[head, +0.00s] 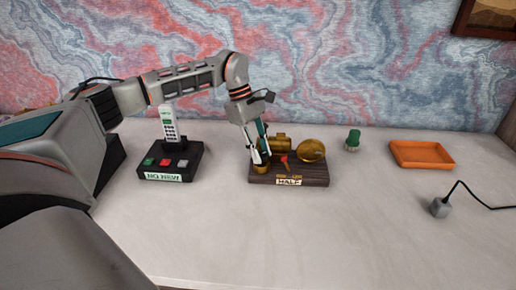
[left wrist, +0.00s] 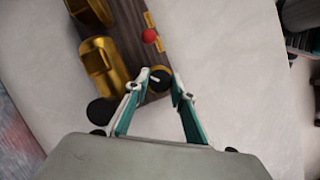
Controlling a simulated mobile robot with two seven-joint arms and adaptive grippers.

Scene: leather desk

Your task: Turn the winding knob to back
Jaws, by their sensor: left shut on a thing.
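A dark wooden base (head: 315,174) stands on the desk with brass parts and a front label reading HALF (head: 289,182). The winding knob (left wrist: 161,84) is a round, dark-topped knob with a pale mark, at one end of the base. In the head view the knob (head: 258,170) is brass and partly hidden by the fingers. My left gripper (head: 261,160) reaches it from above. In the left wrist view the fingertips (left wrist: 161,82) lie on either side of the knob, shut on it. My right gripper is not in view.
A red-tipped lever (head: 285,159) and a round brass part (head: 312,151) sit close beside the gripper. A green object (head: 353,139), orange tray (head: 422,154) and grey cabled block (head: 440,208) are right. The front desk is clear.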

